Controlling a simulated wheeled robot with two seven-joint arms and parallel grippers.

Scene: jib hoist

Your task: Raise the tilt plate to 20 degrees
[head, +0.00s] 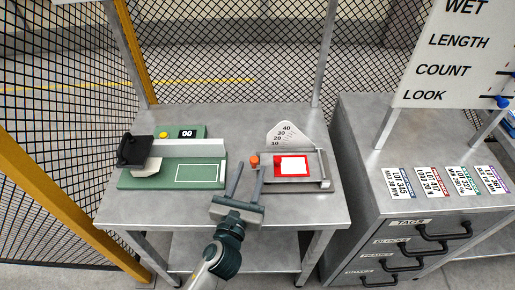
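The tilt plate (318,167) is a grey plate on the right half of the workbench, with a red-bordered white patch on it. Behind it stands a pale fan-shaped scale (286,133) marked 10, 20, 30 and 40. The plate looks low, near the bottom of the scale; its exact angle is too small to read. An orange knob (254,160) is at the plate's left side. My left gripper (247,167) is open in front of the knob, its right finger close to it; I cannot tell whether they touch. My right gripper is out of view.
A green device (205,158) with a black handle (135,150) and a 00 display sits on the left of the workbench (230,116). A drawer cabinet (357,140) with tags on top and a sign board stand at right. Wire mesh encloses the back and left.

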